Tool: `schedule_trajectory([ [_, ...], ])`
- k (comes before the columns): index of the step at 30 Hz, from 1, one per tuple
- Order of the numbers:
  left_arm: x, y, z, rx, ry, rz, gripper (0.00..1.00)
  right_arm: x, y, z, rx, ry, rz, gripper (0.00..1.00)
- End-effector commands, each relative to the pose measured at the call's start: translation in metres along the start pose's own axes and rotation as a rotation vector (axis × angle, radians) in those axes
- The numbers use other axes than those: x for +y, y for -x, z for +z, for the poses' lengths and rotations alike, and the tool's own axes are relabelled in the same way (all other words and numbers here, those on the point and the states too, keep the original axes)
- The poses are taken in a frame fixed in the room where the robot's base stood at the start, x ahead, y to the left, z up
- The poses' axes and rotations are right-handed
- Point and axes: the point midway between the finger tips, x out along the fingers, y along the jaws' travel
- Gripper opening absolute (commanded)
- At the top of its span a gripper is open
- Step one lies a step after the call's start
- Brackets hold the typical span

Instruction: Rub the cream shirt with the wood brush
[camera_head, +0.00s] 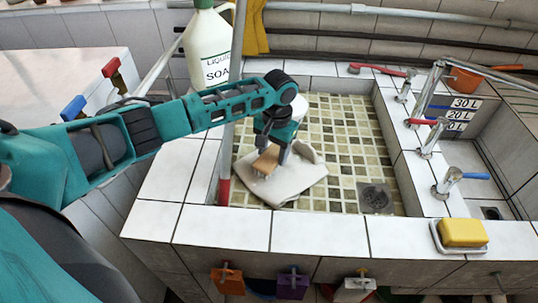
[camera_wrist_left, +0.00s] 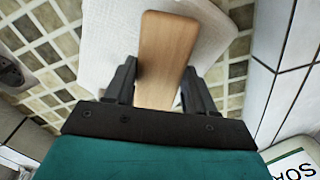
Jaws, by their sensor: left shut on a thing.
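The cream shirt (camera_head: 285,187) lies crumpled on the tiled floor of the sink, in its near left part. It also shows behind the brush in the left wrist view (camera_wrist_left: 110,40). My left gripper (camera_head: 270,148) reaches down over the shirt and is shut on the wood brush (camera_head: 266,160). In the left wrist view the brush (camera_wrist_left: 165,58) is a tan wooden block between the two fingers (camera_wrist_left: 160,85). The brush's underside is hidden, so I cannot tell for certain whether it touches the shirt. My right gripper is not in view.
A liquid soap bottle (camera_head: 208,45) stands at the back left. A drain (camera_head: 375,198) lies in the sink's near right. Taps (camera_head: 446,183) line the right wall. A yellow soap (camera_head: 462,233) sits in a dish on the front right ledge. A red brush (camera_head: 382,69) lies on the far ledge.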

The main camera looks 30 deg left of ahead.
Motion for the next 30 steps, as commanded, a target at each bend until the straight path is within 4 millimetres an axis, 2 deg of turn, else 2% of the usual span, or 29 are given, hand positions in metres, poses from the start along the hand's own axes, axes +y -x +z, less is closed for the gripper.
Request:
schedule_trajectory([
  [4, 0.004, -0.001, -0.012, 0.002, 0.000, 0.001, 0.30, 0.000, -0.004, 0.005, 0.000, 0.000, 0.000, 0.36],
  [11, 0.006, -0.001, -0.019, 0.001, -0.001, 0.001, 0.30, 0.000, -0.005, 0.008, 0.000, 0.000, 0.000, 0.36],
  [21, 0.015, -0.005, -0.046, 0.002, 0.000, 0.002, 0.30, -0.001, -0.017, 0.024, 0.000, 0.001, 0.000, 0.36],
  [30, 0.015, -0.004, -0.049, 0.001, -0.002, 0.000, 0.30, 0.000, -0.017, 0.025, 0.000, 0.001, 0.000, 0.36],
])
